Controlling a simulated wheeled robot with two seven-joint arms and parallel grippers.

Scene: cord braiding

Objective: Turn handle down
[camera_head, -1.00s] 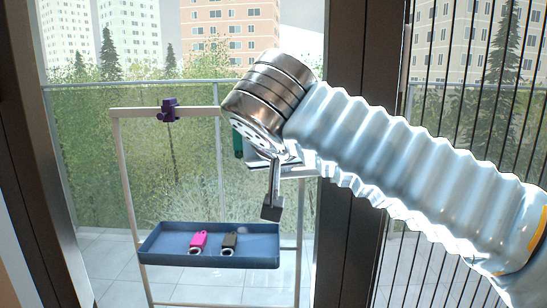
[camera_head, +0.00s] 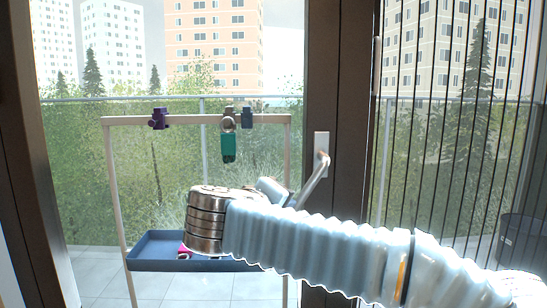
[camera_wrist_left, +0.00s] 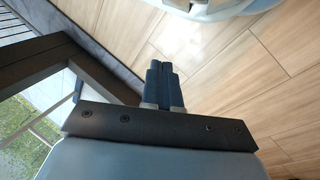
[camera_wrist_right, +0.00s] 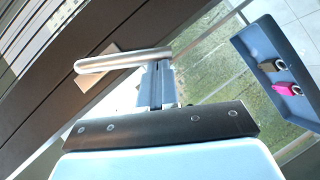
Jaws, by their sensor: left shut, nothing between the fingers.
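The silver door handle (camera_head: 314,180) sits on a light plate (camera_head: 321,143) on the dark door frame. Its lever slants down to the left. In the right wrist view the lever (camera_wrist_right: 120,60) runs across to my right gripper (camera_wrist_right: 158,75). The fingertips are at the lever's free end and look close together. Whether they clasp it or only press on it, I cannot tell. In the head view my right gripper (camera_head: 275,190) is partly hidden by its wrist. My left gripper (camera_wrist_left: 163,78) is shut and empty, above the floor in the left wrist view.
Behind the glass stands a rack (camera_head: 110,180) with a blue tray (camera_head: 150,250) and hanging purple (camera_head: 158,119) and green (camera_head: 228,148) items. A pink item (camera_wrist_right: 286,89) lies in the tray. A dark door frame (camera_head: 345,100) stands by the handle.

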